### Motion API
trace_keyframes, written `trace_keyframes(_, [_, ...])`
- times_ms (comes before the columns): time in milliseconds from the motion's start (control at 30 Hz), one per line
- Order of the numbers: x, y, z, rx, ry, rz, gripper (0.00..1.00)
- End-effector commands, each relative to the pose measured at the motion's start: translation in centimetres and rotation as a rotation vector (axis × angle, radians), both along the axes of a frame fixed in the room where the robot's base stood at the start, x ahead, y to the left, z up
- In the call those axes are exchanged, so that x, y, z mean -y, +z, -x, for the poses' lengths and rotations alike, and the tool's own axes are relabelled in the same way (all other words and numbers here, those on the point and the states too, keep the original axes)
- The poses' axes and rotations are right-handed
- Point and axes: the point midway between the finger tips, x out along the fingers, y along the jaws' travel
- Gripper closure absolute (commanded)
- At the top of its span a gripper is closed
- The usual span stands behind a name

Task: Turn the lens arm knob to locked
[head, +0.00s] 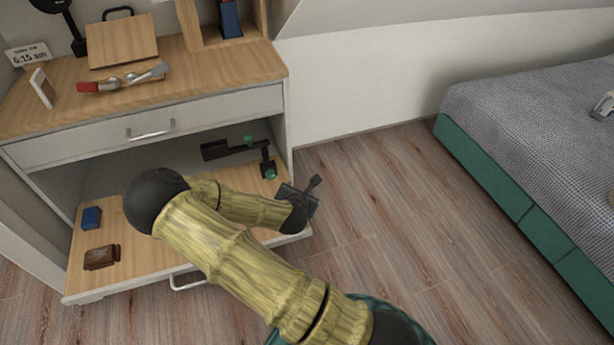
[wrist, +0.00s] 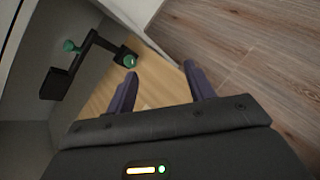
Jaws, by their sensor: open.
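The lens arm (head: 228,151) is a dark bracket in the open lower compartment of the desk, towards its right side. It carries two green knobs, an upper one (head: 248,139) and a lower one (head: 270,174) at its right end. In the wrist view the lens arm (wrist: 85,57) is at the upper left, with one knob (wrist: 70,46) farther off and the other (wrist: 129,60) just beyond my left fingertip. I cannot tell either knob's setting. My gripper (wrist: 160,73) is open and empty, apart from both knobs. In the head view my gripper (head: 308,189) is by the pulled-out shelf's right edge.
The pulled-out shelf (head: 150,262) holds a blue block (head: 92,217) and a brown item (head: 101,257). The desk side panel (head: 279,125) bounds the compartment on the right. The desk top (head: 200,80) lies above. Floor to the right is clear up to the bed (head: 520,110).

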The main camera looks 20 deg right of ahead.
Motion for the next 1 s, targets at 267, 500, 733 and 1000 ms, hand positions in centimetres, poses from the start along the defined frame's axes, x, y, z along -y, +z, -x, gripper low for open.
trace_keyframes(267, [1.0,3.6,1.6,-0.006,-0.191,-0.184,0.47])
trace_keyframes(500, [1.3,5.9,2.9,-0.011,-0.34,-0.322,0.47])
trace_keyframes(733, [1.3,6.4,3.4,-0.013,-0.396,-0.375,0.47])
trace_keyframes(1000, [1.2,6.3,3.4,-0.014,-0.395,-0.376,0.47])
